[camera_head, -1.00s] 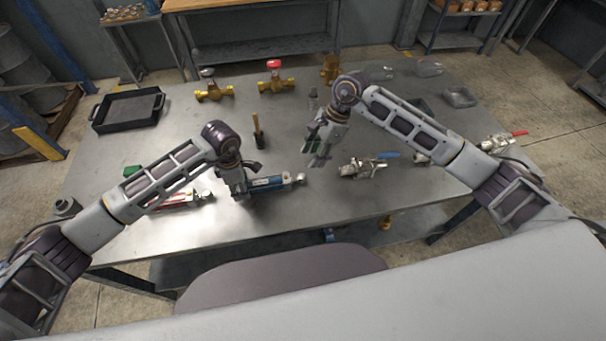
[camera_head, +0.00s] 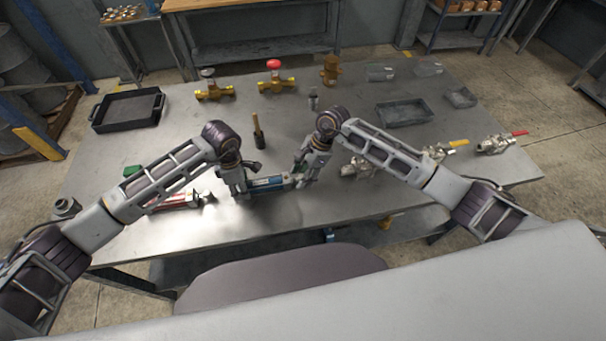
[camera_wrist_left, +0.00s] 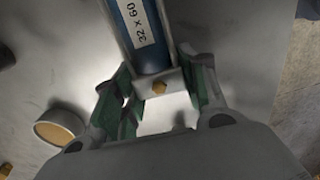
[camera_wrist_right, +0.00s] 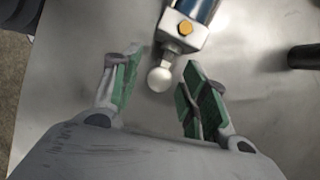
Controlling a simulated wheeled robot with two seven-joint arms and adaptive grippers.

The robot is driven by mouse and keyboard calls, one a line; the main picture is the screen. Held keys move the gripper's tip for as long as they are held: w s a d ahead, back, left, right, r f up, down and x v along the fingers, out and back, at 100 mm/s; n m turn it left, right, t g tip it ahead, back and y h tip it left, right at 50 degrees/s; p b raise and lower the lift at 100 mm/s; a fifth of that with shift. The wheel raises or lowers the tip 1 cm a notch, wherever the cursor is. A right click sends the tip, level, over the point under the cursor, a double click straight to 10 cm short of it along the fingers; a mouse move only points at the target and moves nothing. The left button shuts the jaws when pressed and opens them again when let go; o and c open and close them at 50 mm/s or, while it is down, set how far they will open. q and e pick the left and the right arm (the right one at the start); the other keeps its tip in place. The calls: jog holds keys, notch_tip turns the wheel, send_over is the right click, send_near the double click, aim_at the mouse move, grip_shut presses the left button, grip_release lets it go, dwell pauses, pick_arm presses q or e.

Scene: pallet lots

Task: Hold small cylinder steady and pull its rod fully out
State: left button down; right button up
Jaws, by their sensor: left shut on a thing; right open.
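The small blue cylinder (camera_head: 266,183) lies across the front middle of the table, and its label "32 x 60" shows in the left wrist view (camera_wrist_left: 141,24). My left gripper (camera_head: 240,193) is shut on its left end; in the left wrist view the green pads sit on both sides of the metal end block (camera_wrist_left: 158,84). My right gripper (camera_head: 303,178) is open at the cylinder's right end. In the right wrist view the pale round rod tip (camera_wrist_right: 160,79) is between its spread green pads, with a gap visible on each side. The rod tip sits close against the end block.
A red cylinder (camera_head: 178,202) lies to the left. Ball valves (camera_head: 497,143) lie to the right, partly behind my right arm. A black tray (camera_head: 128,110) is at the back left. The front edge is clear.

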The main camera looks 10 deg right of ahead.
jog(key=shift+c, duration=0.4)
grip_shut()
jog(key=shift+d, duration=0.15)
jog(key=shift+w+d, duration=0.1)
jog(key=shift+d, duration=3.1)
pick_arm(q)
jog(key=shift+a, duration=0.1)
pick_arm(e)
jog(key=shift+c, duration=0.5)
grip_release()
jog(key=shift+o, duration=0.9)
jog(key=shift+a, duration=0.1)
